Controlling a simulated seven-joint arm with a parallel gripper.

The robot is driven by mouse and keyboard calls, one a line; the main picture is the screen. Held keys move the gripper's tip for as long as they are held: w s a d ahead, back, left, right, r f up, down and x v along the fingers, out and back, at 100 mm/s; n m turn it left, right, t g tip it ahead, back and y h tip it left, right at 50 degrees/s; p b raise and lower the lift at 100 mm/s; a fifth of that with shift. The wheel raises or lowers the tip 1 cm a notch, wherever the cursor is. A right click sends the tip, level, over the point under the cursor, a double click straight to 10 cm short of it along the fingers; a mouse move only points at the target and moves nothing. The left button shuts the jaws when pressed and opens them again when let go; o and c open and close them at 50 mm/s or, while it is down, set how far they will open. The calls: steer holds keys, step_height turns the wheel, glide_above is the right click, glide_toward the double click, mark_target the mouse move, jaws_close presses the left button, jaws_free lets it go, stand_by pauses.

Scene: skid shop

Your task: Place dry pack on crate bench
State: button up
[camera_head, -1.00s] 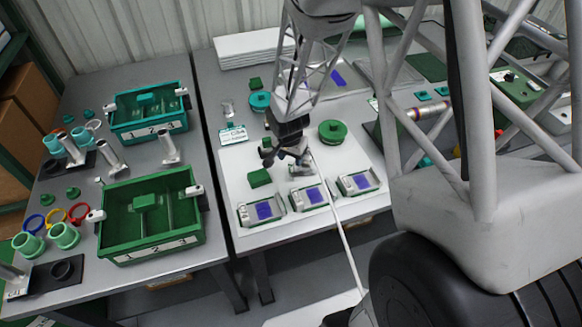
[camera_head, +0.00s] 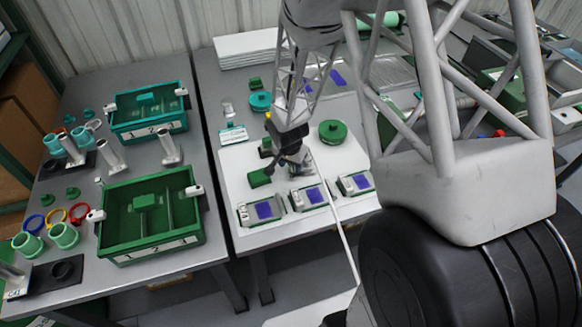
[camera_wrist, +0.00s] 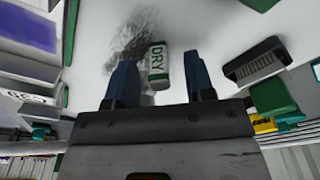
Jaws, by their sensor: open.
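The dry pack (camera_wrist: 159,66) is a small white pack with a green band and the letters DRY. In the wrist view it lies on the white mat between my two blue fingers, with gaps showing at its sides. My gripper (camera_wrist: 160,78) is open over it. In the head view my gripper (camera_head: 297,164) points down at the white mat on the right table, and the pack is largely hidden there. The left table, likely the crate bench (camera_head: 92,92), carries a teal crate (camera_head: 150,112) and a green crate (camera_head: 150,215).
Several devices with blue screens (camera_head: 309,197) line the mat's front edge. A green reel (camera_head: 332,132) lies right of my gripper, and a small green block (camera_head: 259,178) left of it. Metal posts (camera_head: 170,147) and coloured rings (camera_head: 78,212) stand around the crates. A narrow gap separates the tables.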

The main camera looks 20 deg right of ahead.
steer(key=shift+f, duration=0.65)
jaws_close()
